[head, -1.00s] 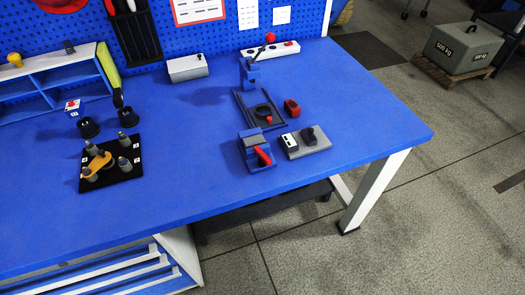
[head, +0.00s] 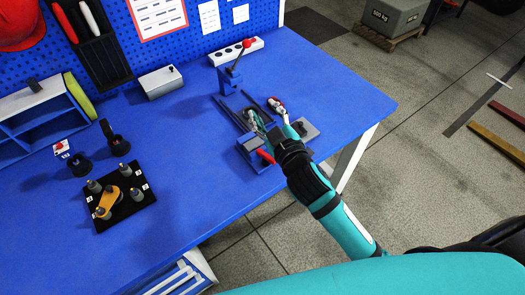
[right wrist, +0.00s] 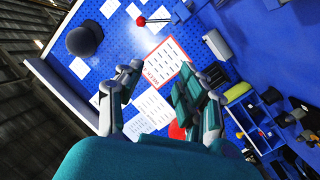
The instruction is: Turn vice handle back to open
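The vice (head: 252,153) is a small blue block with a grey top, near the front right of the blue bench. Its red handle (head: 265,156) slants across its front side. My right gripper (head: 267,117) is behind and above the vice in the head view, over the dark frame, apart from the red handle. Its fingers are spread and hold nothing. In the right wrist view the two fingers (right wrist: 160,88) stand wide apart, with the pegboard between them; the vice does not show there. My left gripper is in neither view.
A lever press (head: 230,80) with a red knob stands behind the gripper. A grey fixture (head: 308,132) is partly hidden by my right arm. A black plate with several weights (head: 122,205) lies at the left. The bench middle is clear.

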